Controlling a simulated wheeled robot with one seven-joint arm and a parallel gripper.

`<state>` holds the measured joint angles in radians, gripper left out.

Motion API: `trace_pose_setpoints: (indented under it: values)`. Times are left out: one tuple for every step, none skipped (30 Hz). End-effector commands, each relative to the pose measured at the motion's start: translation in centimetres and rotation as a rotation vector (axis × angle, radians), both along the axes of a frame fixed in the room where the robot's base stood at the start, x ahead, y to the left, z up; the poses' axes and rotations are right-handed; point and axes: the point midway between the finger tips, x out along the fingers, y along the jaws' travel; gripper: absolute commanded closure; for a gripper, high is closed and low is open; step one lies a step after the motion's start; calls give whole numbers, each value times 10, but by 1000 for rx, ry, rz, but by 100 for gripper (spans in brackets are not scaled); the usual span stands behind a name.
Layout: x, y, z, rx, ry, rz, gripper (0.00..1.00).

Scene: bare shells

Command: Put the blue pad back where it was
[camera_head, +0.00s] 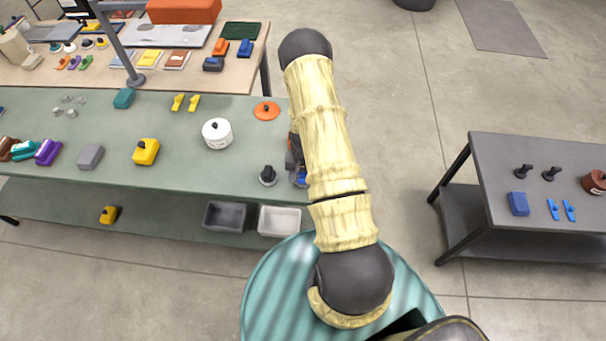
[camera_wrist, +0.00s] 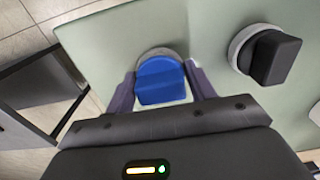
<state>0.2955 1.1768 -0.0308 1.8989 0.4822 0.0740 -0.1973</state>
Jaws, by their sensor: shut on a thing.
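The blue pad (camera_wrist: 160,84) is between the two fingers of my gripper (camera_wrist: 161,74) in the wrist view, and the gripper is shut on it. A grey rounded rim (camera_wrist: 155,53) shows just beyond the pad; I cannot tell whether the pad touches it. In the head view, my arm hides most of the gripper, and a bit of blue (camera_head: 301,176) shows beside it at the right end of the green table (camera_head: 190,178). A black knob on a round grey base (camera_head: 268,175) stands close to the left of the gripper; it also shows in the wrist view (camera_wrist: 272,57).
A white lidded pot (camera_head: 217,134), an orange lid (camera_head: 266,111) and a yellow block (camera_head: 146,151) stand on the green table. Bins (camera_head: 279,220) sit on its lower shelf. A dark table (camera_head: 560,160) at right carries a blue block (camera_head: 518,204). Open floor lies between the tables.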

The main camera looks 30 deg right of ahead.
Motion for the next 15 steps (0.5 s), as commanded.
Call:
trace_pose_setpoints:
  values:
    - [0, 0, -3, 1, 1, -1, 64]
    - [0, 0, -5, 0, 0, -1, 64]
    - [0, 0, -7, -1, -1, -1, 64]
    - [0, 0, -7, -1, -2, -1, 64]
    - [0, 0, -7, -1, -2, -1, 64]
    - [0, 0, -8, -1, -2, 0, 64]
    - [0, 0, -8, -1, -2, 0, 64]
    - [0, 0, -8, -1, -2, 0, 64]
    - [0, 0, -8, -1, -2, 0, 64]
    - [0, 0, -8, -1, -2, 0, 64]
    - [0, 0, -8, -1, -2, 0, 64]
    - [0, 0, -9, -1, -2, 0, 64]
    - [0, 0, -9, -1, -2, 0, 42]
    - [0, 0, -8, -1, -1, 0, 36]
    - [0, 0, -8, -1, -1, 0, 28]
